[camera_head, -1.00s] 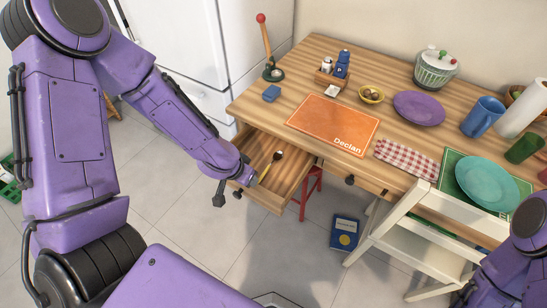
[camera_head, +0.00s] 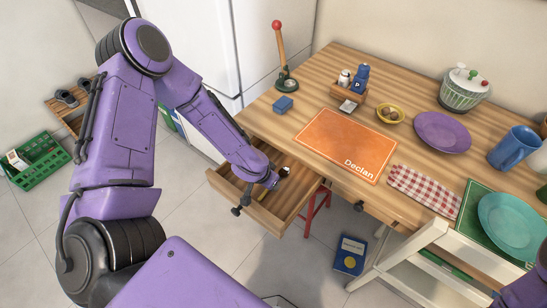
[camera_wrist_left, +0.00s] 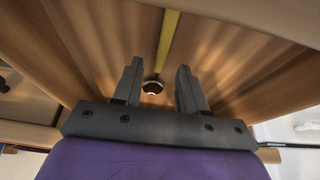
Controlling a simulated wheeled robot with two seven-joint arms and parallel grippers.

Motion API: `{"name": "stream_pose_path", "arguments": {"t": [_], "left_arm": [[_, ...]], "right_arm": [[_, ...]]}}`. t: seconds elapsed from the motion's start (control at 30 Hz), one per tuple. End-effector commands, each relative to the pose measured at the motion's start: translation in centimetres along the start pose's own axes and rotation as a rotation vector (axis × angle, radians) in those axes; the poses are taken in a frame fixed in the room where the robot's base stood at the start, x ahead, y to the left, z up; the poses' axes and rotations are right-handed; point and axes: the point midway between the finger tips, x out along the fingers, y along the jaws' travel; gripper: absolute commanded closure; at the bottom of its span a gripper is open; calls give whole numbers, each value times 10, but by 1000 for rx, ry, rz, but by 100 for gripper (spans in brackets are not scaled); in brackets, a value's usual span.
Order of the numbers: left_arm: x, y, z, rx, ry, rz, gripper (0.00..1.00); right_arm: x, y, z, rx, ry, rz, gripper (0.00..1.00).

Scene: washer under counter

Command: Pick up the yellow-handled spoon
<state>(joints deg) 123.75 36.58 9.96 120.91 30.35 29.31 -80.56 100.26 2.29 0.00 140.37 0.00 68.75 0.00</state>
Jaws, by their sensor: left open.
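The yellow-handled spoon lies in the open drawer (camera_head: 268,213). In the head view its bowl (camera_head: 285,171) shows just past my left gripper (camera_head: 276,181), and its handle is hidden behind the gripper. In the left wrist view the yellow handle (camera_wrist_left: 168,40) runs up from the bowl (camera_wrist_left: 152,87). My left gripper (camera_wrist_left: 156,82) is open and empty, with the bowl showing between its two fingers. I cannot tell the exact height of the fingers above the spoon. Of my right arm, only a purple part shows at the lower right; its gripper is out of view.
The drawer hangs under the wooden table (camera_head: 330,75), its walls close around my left gripper. A white chair (camera_head: 400,260) stands at the right.

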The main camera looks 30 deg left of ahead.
Motion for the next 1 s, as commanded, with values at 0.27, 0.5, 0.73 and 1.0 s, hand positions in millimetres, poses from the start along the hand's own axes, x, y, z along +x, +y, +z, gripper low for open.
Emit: {"name": "stream_pose_path", "arguments": {"t": [0.27,0.5,0.73,1.0], "left_arm": [[14,1,0,4,0,1,58],[14,1,-1,4,0,1,100],[14,1,-1,4,0,1,100],[-2,1,-7,4,0,1,100]], "right_arm": [[2,0,1,0,0,0,53],[2,0,1,0,0,0,53],[2,0,1,0,0,0,53],[-13,1,-6,0,0,0,53]]}}
